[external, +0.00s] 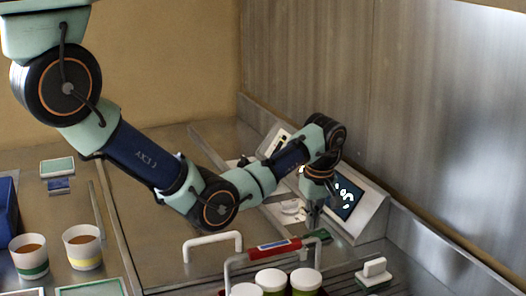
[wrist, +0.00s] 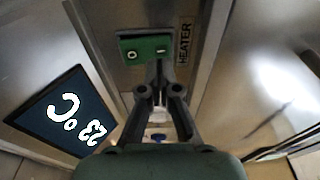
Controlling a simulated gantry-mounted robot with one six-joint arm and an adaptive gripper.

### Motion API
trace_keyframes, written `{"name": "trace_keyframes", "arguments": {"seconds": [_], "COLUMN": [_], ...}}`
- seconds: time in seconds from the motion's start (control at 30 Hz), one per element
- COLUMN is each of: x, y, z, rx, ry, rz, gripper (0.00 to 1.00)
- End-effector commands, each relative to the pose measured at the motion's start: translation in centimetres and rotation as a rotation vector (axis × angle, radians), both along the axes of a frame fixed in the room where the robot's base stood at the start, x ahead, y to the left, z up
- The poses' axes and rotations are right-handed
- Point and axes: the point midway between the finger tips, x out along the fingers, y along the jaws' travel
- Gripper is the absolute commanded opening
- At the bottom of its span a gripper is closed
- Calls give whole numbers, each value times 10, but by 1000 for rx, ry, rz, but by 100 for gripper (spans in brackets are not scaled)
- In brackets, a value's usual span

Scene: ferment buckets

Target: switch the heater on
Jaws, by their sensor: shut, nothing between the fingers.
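The heater switch (wrist: 145,48) is a green rocker marked O on its left half and I on its right half in the wrist view. A HEATER label (wrist: 185,42) stands to its right. My gripper (wrist: 159,72) is shut and empty, with its fingertips at the lower edge of the switch, near the I half. I cannot tell whether they touch it or which half is pressed. In the external view my gripper (external: 313,218) points down in front of the console, just above a small green part (external: 318,236).
The sloped console (external: 368,215) carries a dark display (wrist: 62,112) reading 23 °C. Cups (external: 83,247) stand at left.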

Motion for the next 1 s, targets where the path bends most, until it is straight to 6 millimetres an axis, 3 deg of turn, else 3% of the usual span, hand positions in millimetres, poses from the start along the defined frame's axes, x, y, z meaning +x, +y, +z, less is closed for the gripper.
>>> {"name": "trace_keyframes", "arguments": {"seconds": [0.03, 0.43, 1.0], "x": [0, 0, 0], "y": [0, 0, 0], "z": [10, 47, 46], "rx": [0, 0, 0], "ry": [0, 0, 0], "rz": [0, 0, 0], "gripper": [0, 0, 0]}}
